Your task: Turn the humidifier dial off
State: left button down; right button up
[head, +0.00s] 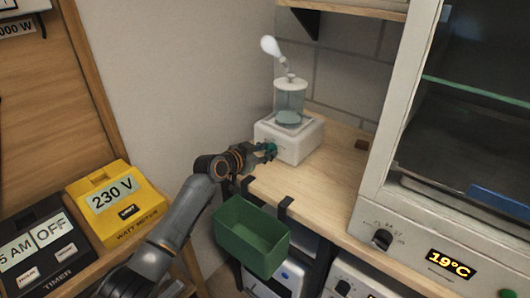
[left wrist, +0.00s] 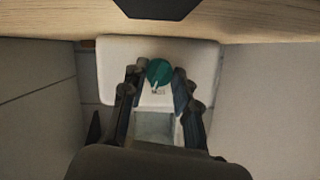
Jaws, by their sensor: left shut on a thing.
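The humidifier (head: 302,143) stands on the wooden shelf, with a white base and a clear tank. White mist puffs (head: 271,46) rise above its lid. Its green dial (head: 271,148) is on the front of the base. My left gripper (head: 264,151) reaches it from the left and is shut on the dial. In the left wrist view, the dial (left wrist: 159,71) sits between my fingertips (left wrist: 158,78) against the humidifier's white front (left wrist: 205,62). A pale pointer mark shows on the dial's lower part. My right gripper is not in view.
A white cabinet with a 19°C display (head: 451,263) stands at right. A yellow watt meter (head: 117,203) and a dark timer (head: 42,250) are at left.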

pick_arm(q)
jog(key=c, duration=1)
grip_release()
jog(key=v, duration=1.2)
jog(key=shift+d, duration=0.1)
